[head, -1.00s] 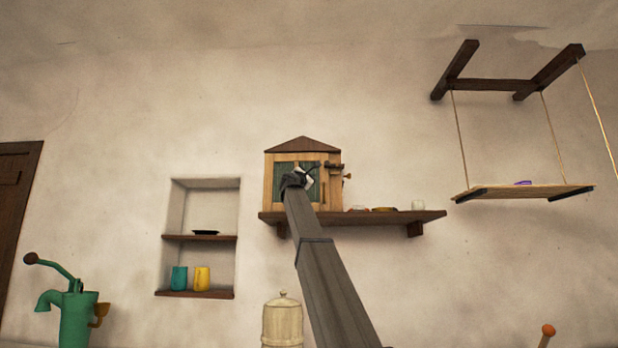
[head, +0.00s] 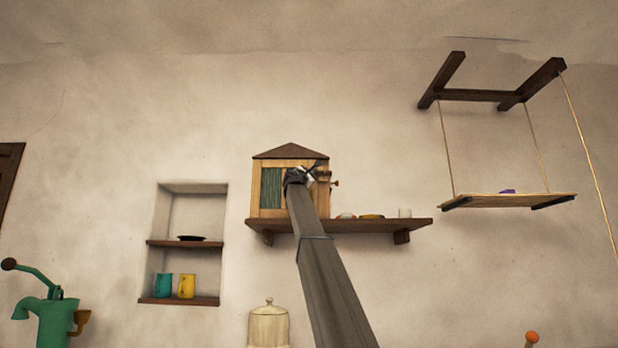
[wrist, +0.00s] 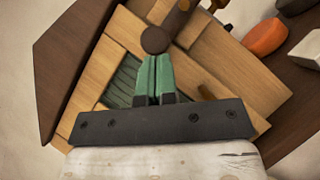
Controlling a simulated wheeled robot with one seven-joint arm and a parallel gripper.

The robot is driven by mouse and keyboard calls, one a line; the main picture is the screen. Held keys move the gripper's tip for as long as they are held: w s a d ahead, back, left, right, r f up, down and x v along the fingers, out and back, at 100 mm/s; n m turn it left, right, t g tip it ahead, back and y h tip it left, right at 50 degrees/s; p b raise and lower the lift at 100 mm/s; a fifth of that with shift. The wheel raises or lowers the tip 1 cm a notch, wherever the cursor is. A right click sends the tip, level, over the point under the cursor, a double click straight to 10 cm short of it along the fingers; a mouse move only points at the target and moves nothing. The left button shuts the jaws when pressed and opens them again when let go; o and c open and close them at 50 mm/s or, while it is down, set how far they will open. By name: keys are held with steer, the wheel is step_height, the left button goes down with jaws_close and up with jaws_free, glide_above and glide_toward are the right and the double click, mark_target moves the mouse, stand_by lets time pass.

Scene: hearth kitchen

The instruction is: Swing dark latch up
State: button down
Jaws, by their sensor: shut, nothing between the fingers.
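A small wooden cabinet (head: 290,211) with a peaked roof stands on the wall shelf; its door has a green panel (head: 272,190). In the wrist view the dark latch (wrist: 155,40) shows as a brown bar with a rounded end across the door's upper frame, running out of the picture's top. In the head view my gripper (head: 308,174) is at the door's right side and partly covers the latch area. In the wrist view my gripper's green fingers (wrist: 155,57) are together and empty, their tips right at the latch's rounded end. I cannot tell whether they touch it.
A hanging shelf (head: 508,201) is further right. A wall niche (head: 200,215) with cups is at left. A green pump (head: 45,320) stands lower left. Wall between is clear.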

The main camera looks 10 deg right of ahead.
steer(key=shift+a+r+m+g, duration=0.15)
steer(key=shift+r+m+g, duration=0.3)
steer(key=shift+m, duration=0.3)
steer(key=shift+a+r+m+g, duration=0.1)
steer(key=shift+r+m+g, duration=0.25)
steer(key=shift+m+g, duration=0.3)
steer(key=d+r+m, duration=0.1)
steer(key=r, duration=0.1)
steer(key=d+r+m+g, duration=0.1)
steer(key=r, duration=0.2)
steer(key=d+r, duration=0.1)
steer(key=r, duration=0.1)
steer(key=shift+s+d+r+m, duration=0.15)
steer(key=shift+s+r+m, duration=0.1)
steer(key=shift+m, duration=0.15)
steer(key=shift+w, duration=0.1)
stand_by(1.4)
